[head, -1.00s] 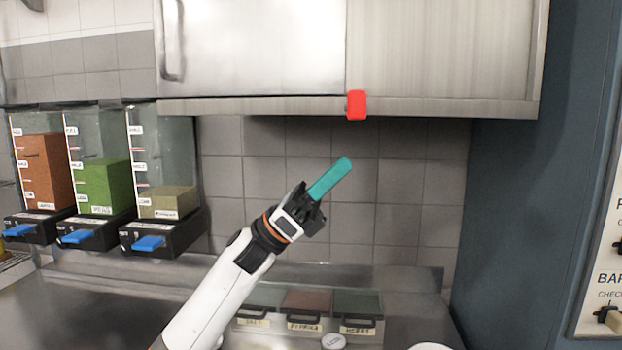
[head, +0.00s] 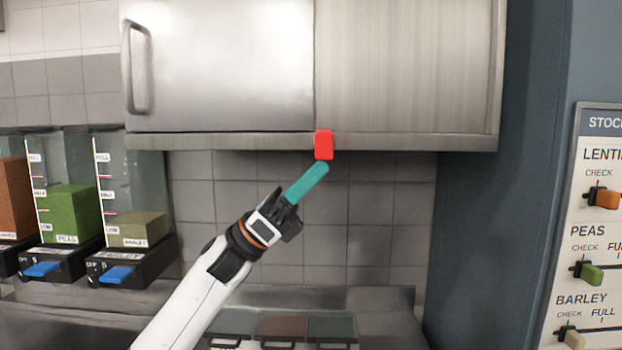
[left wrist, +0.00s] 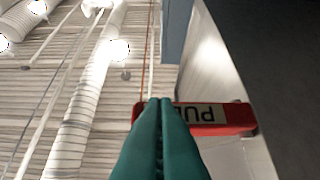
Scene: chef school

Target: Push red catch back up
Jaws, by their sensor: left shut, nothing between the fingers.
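The red catch (head: 324,145) hangs at the bottom edge of the steel wall cabinet (head: 220,65), at the seam between its two front panels. In the left wrist view the catch (left wrist: 228,116) shows a pale label with part of a word on it. My left gripper (head: 318,170) has teal fingers, shut with nothing between them, pointing up and right. Its tips are just below the catch in the head view. In the left wrist view the fingertips (left wrist: 161,103) overlap the catch's left part; I cannot tell whether they touch it. My right gripper is not in view.
Clear dispensers with blue levers, such as the barley one (head: 138,229), stand at the left. A stock board (head: 598,230) with coloured switches is at the right. Lidded bins (head: 283,325) sit below. The tiled wall is behind my arm.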

